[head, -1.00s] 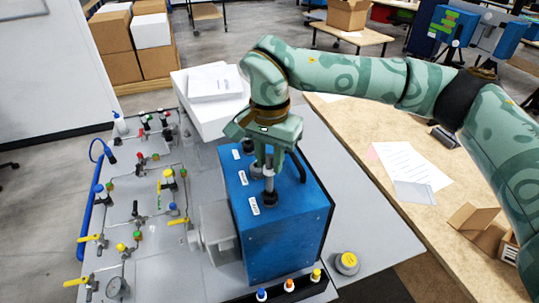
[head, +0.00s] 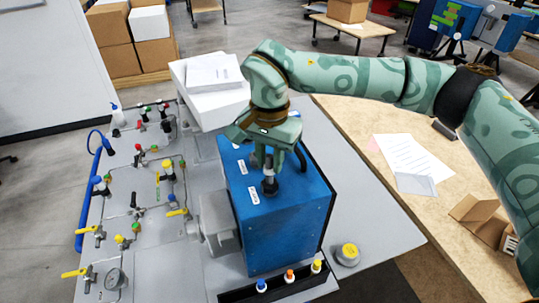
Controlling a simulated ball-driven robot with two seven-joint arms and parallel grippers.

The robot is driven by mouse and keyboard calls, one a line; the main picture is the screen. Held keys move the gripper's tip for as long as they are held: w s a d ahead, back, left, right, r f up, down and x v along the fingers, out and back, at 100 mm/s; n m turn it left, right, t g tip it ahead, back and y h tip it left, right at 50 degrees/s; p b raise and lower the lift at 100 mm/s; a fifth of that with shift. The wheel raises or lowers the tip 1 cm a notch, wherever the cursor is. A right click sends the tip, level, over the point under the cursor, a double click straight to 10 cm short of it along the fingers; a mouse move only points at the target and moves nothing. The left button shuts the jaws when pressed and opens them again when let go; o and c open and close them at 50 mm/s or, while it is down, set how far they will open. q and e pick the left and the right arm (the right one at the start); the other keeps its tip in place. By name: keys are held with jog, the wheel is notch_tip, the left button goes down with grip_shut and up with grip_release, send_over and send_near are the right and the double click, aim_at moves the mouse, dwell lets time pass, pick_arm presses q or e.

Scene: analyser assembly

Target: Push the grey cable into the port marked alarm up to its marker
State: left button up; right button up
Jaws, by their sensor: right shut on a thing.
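A blue analyser box (head: 285,235) stands on the grey bench, with dark round ports and small white labels (head: 254,195) on its top. The label text is too small to read. My right gripper (head: 269,160) points down over the top and is shut on the grey cable (head: 268,173), of which only a short upright piece shows below the fingers. The cable's lower end meets a dark port fitting (head: 270,188) near the front of the top. How deep it sits and its marker cannot be made out. My left gripper is not in view.
A grey panel with valves, tubes and a gauge (head: 115,278) lies left of the box. A black strip with coloured-capped bottles (head: 290,277) lies in front. A yellow-topped knob (head: 348,254) stands at the right. A white box with papers (head: 213,75) is behind.

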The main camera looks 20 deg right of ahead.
jog(key=shift+f+b, duration=0.6)
jog(key=shift+f, duration=0.6)
jog(key=o, duration=1)
notch_tip(320, 180, up, 7)
jog(key=p, duration=0.6)
jog(key=shift+f, duration=0.1)
